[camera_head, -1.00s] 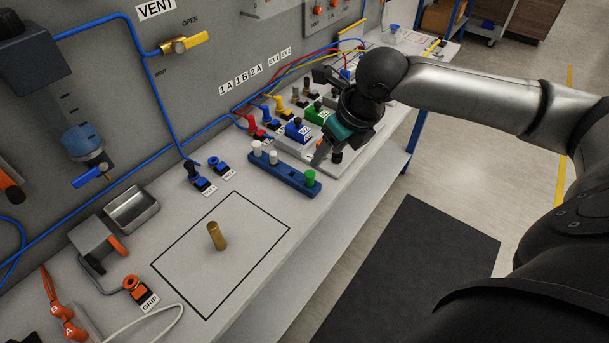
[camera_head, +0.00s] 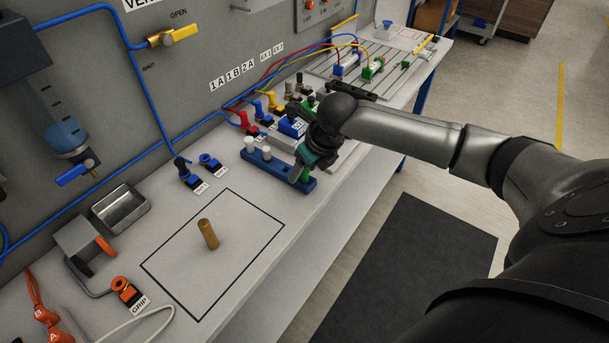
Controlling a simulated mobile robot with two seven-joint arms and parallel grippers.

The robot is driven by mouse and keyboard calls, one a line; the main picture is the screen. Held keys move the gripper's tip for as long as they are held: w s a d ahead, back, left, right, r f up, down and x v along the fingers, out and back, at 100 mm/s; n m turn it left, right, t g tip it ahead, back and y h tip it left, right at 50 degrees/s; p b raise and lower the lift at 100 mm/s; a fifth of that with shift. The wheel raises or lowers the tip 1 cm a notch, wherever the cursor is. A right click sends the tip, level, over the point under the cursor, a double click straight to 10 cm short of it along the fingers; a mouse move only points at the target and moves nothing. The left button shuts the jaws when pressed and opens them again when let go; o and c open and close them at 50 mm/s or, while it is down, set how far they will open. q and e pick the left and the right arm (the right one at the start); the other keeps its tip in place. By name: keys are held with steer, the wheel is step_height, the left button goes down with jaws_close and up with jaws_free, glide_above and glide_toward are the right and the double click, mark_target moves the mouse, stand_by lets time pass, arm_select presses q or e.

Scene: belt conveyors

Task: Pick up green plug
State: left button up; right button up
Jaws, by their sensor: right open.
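The green plug (camera_head: 306,175) stands at the right end of a blue rack (camera_head: 277,173) on the bench, and only its lower part shows below my right gripper. Two white plugs, one (camera_head: 249,143) at the left end and one (camera_head: 265,153) beside it, stand in the same rack. My right gripper (camera_head: 302,169) is open and points down over the green plug; its fingers are at the plug, partly hidden by the hand. I cannot tell whether they touch it. My left gripper is not in view.
The outlined area is otherwise clear.

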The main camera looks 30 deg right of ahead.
steer(key=shift+c, duration=0.3)
jaws_close()
stand_by(0.5)
